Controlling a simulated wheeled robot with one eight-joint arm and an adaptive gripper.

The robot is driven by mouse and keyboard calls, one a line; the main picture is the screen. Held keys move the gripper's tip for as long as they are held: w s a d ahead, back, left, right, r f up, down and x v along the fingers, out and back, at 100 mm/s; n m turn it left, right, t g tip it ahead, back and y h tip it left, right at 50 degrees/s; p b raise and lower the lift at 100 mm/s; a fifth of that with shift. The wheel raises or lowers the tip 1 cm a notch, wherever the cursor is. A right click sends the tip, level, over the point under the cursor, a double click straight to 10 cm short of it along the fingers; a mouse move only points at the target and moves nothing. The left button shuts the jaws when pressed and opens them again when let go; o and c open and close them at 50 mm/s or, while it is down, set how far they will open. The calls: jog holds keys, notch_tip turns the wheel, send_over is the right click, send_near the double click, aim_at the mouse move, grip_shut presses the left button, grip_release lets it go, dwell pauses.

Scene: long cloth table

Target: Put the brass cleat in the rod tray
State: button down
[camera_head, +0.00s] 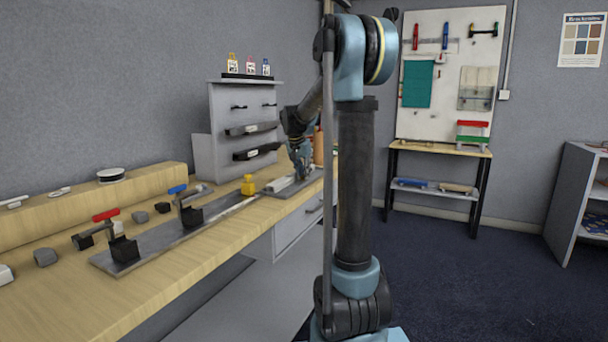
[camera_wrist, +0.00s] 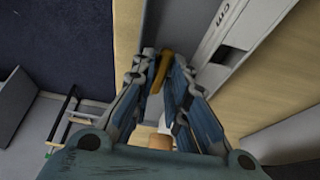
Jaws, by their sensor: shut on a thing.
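My gripper (camera_wrist: 158,75) is shut on the brass cleat (camera_wrist: 161,68), a short yellow-brown bar between the fingertips in the wrist view. In the head view my gripper (camera_head: 301,172) is low over the far end of the bench, and the cleat cannot be made out there. Below the cleat is a grey flat surface (camera_wrist: 178,22), which seems to be the tray (camera_head: 296,194) at the bench's far end. Whether the cleat touches it cannot be told. A long white piece with lettering (camera_wrist: 222,35) lies beside my gripper.
A tan cylinder (camera_head: 318,148) stands behind my gripper. A grey drawer cabinet (camera_head: 225,115) stands at the back of the bench. A yellow block (camera_head: 248,186) and a long metal plate with clamps (camera_head: 150,246) lie nearer. Open floor lies beyond the bench's edge.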

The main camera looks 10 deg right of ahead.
jog(key=c, duration=1.6)
grip_release()
jog(key=shift+r, duration=0.1)
jog(key=shift+r, duration=0.3)
jog(key=v, duration=1.2)
jog(key=s+d+f+n, duration=0.1)
jog(key=s+f, duration=0.2)
jog(key=s, duration=0.4)
jog(key=s+d+f+n+y, duration=0.1)
jog(key=s+f, duration=0.3)
jog(key=s, duration=0.3)
jog(key=s+d+f+n, duration=0.1)
jog(key=s+f, duration=0.2)
jog(key=s, duration=0.4)
jog(key=s+f+n, duration=0.1)
jog(key=s+f, duration=0.5)
jog(key=s+f+n+g+y, duration=0.1)
jog(key=s+f+n, duration=0.1)
jog(key=s+f, duration=0.4)
jog(key=s+f+n, duration=0.1)
jog(key=s+f, duration=0.5)
jog(key=s, duration=0.1)
jog(key=shift+s+f+y, duration=0.25)
jog(key=shift+s+y, duration=0.05)
